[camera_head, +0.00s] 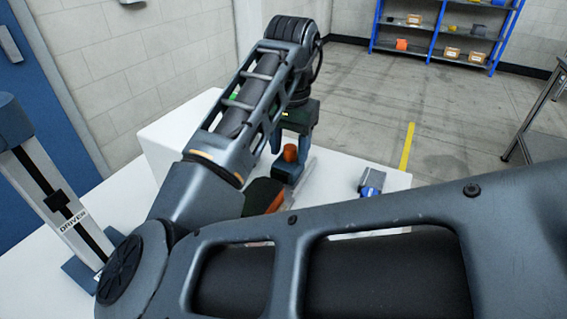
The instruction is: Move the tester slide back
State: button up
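My arm reaches across the picture, and its end shows at upper centre, above a white table (392,184). My gripper (289,172) points down there beside a small orange cylinder (290,153). Its fingertips are too small and too covered to show whether it is open or shut, or whether it touches the cylinder. A dark green part with an orange-red edge (262,196) lies just below, partly hidden by my arm. I cannot tell for certain which part is the tester slide; the orange cylinder may be its knob.
A small grey and blue device (371,181) stands on the table at right. My forearm covers the front. Blue shelves (432,42) and open floor lie behind.

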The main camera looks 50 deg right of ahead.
jog(key=shift+s+f, duration=0.2)
jog(key=shift+f, duration=0.7)
notch_tip(320, 180, up, 3)
jog(key=p, duration=0.3)
jog(key=shift+w, duration=0.15)
notch_tip(320, 180, up, 6)
jog(key=p, duration=0.5)
jog(key=shift+f, duration=0.15)
jog(key=shift+f, duration=0.1)
